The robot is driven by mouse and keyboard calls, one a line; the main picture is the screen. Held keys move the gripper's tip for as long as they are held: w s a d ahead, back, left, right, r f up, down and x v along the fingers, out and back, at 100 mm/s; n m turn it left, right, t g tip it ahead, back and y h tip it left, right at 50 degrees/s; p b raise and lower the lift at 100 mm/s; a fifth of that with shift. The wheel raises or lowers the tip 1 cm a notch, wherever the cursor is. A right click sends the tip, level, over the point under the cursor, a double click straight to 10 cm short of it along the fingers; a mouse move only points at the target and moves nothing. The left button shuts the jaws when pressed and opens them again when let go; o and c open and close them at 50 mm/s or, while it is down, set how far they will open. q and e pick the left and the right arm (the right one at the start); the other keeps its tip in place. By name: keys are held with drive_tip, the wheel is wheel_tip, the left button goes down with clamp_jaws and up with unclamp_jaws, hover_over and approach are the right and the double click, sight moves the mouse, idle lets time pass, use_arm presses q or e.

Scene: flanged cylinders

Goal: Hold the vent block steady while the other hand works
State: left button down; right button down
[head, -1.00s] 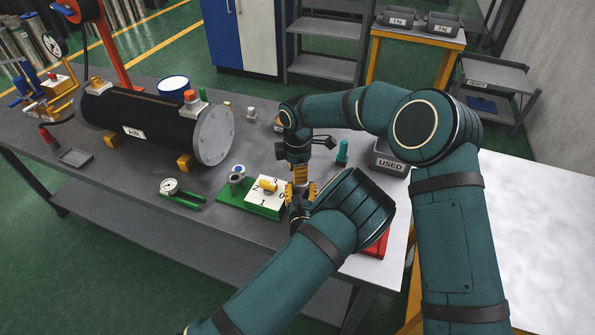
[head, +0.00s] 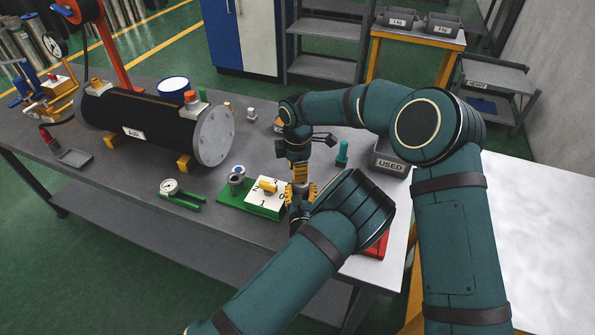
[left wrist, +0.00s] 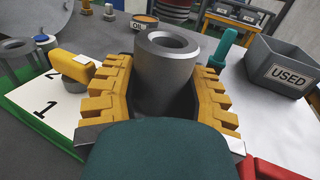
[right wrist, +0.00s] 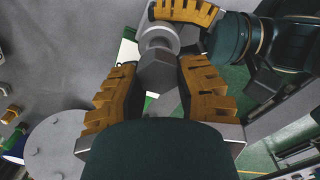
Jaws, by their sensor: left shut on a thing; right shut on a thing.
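A grey hollow cylinder (left wrist: 165,80), which I take for the vent block, stands between the yellow fingers of my left gripper (left wrist: 163,68) in the left wrist view. Its open bore faces up. My left gripper is shut on it. My right gripper (right wrist: 158,70) is shut on a grey hex-shaped part (right wrist: 157,73) in the right wrist view. A round grey collar (right wrist: 157,38) and a yellow finger of my left gripper lie just beyond. In the head view, the right gripper (head: 299,172) is close above the left; the held parts are mostly hidden there.
A white numbered plate with a yellow lever (head: 268,186) on a green base is left of the grippers. A grey USED bin (head: 388,160), a teal part (head: 342,153) and a red tray (head: 377,246) are at right. A black AIR tank (head: 145,122) stands at left.

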drive_tip(key=shift+r, duration=0.5)
use_arm(q)
drive_tip(key=shift+c, duration=2.1)
unclamp_jaws()
wheel_tip(320, 180, up, 10)
